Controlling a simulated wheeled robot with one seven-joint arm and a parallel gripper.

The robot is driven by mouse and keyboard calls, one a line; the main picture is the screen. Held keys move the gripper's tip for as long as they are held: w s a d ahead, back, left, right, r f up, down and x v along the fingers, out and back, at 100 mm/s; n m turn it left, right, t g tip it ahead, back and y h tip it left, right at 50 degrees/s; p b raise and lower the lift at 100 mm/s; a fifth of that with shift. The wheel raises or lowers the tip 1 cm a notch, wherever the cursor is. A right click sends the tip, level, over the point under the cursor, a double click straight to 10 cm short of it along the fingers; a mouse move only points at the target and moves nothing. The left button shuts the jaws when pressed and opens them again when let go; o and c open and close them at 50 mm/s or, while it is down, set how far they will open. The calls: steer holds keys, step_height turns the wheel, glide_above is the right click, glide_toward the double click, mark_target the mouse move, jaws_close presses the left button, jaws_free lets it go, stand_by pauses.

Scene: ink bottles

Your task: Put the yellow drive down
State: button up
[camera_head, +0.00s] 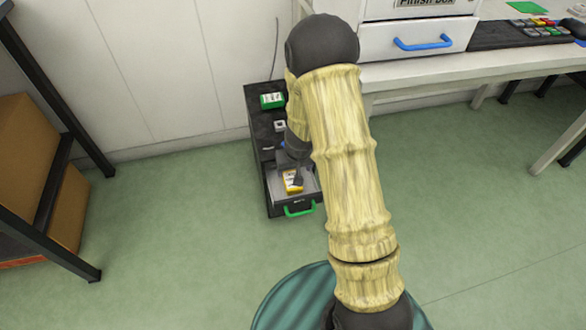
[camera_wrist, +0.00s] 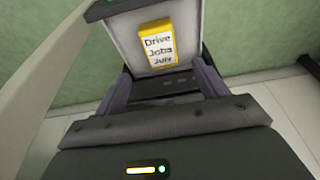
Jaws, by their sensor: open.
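The yellow drive (camera_wrist: 156,47) has a white label reading "Drive Jobs July". It lies on the light floor of an open drawer (camera_wrist: 127,45). In the head view the drive (camera_head: 292,181) shows inside the drawer with the green handle (camera_head: 300,210), low on a black cabinet. My gripper (camera_wrist: 163,85) is open, its two fingers apart, with the drive beyond the fingertips and not between them. In the head view my gripper (camera_head: 297,172) is partly hidden by my arm and hangs over the drawer.
The black cabinet (camera_head: 255,105) stands against the wall, with a green-and-white item (camera_head: 272,100) on top. A white desk (camera_head: 470,68) with a blue-handled drawer (camera_head: 420,42) stands at the right. A dark-framed rack with a brown box (camera_head: 68,205) stands at the left. Green floor is clear between.

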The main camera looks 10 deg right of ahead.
steer(key=shift+p+v, duration=0.5)
steer(key=shift+v, duration=1.1)
steer(key=s+r, duration=1.6)
steer(key=s, duration=0.1)
steer(key=shift+s+r+g, duration=0.25)
steer(key=shift+s+g, duration=0.05)
steer(key=shift+s, duration=0.1)
